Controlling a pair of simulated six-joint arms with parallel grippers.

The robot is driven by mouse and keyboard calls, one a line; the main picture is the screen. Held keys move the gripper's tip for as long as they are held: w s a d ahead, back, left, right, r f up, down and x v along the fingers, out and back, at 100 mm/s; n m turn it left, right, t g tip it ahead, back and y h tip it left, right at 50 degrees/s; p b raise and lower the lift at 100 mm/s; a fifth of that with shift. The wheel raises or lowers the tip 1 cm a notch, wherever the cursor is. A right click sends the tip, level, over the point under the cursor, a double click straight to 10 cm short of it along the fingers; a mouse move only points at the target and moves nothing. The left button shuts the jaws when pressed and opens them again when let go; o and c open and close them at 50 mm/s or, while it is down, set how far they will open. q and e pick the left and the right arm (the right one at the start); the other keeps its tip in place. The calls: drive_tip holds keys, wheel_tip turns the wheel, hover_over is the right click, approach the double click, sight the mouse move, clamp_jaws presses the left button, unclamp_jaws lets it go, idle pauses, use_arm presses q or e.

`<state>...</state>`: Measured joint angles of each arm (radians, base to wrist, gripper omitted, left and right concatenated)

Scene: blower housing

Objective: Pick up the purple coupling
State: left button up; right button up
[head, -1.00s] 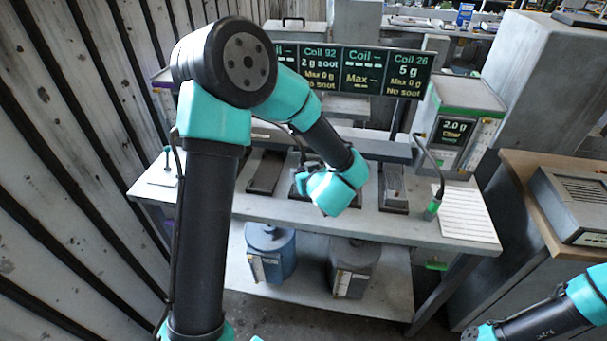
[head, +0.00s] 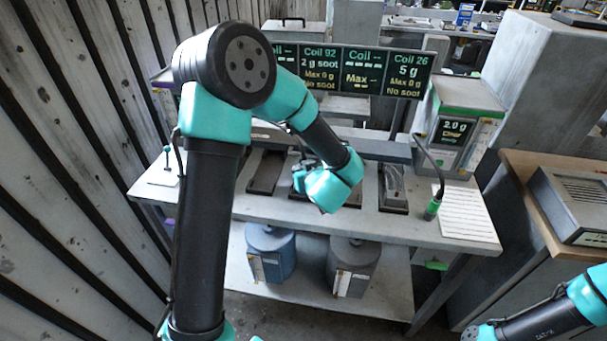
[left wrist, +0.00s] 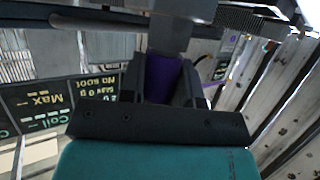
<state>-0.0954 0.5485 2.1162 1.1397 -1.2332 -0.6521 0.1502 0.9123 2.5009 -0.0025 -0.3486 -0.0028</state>
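The purple coupling (left wrist: 165,78) shows in the left wrist view as a purple, roughly cylindrical piece between the two dark fingers of my left gripper (left wrist: 166,88). The fingers look close against its sides. Its far end meets or passes behind a grey block (left wrist: 168,32). In the head view my left arm reaches over the bench, and its wrist hides the gripper fingers and the coupling. My right arm shows at the lower right, with its gripper out of the picture.
The grey bench (head: 400,228) holds dark-framed trays (head: 393,188). Coil readout displays (head: 350,70) stand behind them. A meter box (head: 458,125) and a green-tipped hose (head: 433,208) are at right. A blue canister (head: 272,250) and a grey canister (head: 352,266) stand on the lower shelf.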

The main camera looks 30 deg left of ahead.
use_arm(q)
clamp_jaws()
drive_tip(key=shift+r, duration=0.1)
drive_tip(key=shift+r, duration=0.6)
drive_tip(key=shift+s+d+r, duration=0.15)
drive_tip(key=shift+s+r, duration=0.05)
drive_tip(key=shift+r, duration=0.35)
drive_tip(key=shift+s+d+r, duration=0.15)
drive_tip(key=shift+s+r, duration=0.05)
drive_tip(key=shift+r, duration=0.35)
drive_tip(key=s+d+r, duration=0.1)
drive_tip(key=s+d, duration=0.6)
drive_tip(key=s, duration=0.6)
drive_tip(key=shift+d+r, duration=0.2)
drive_tip(key=shift+d, duration=0.2)
drive_tip(key=shift+w, duration=0.1)
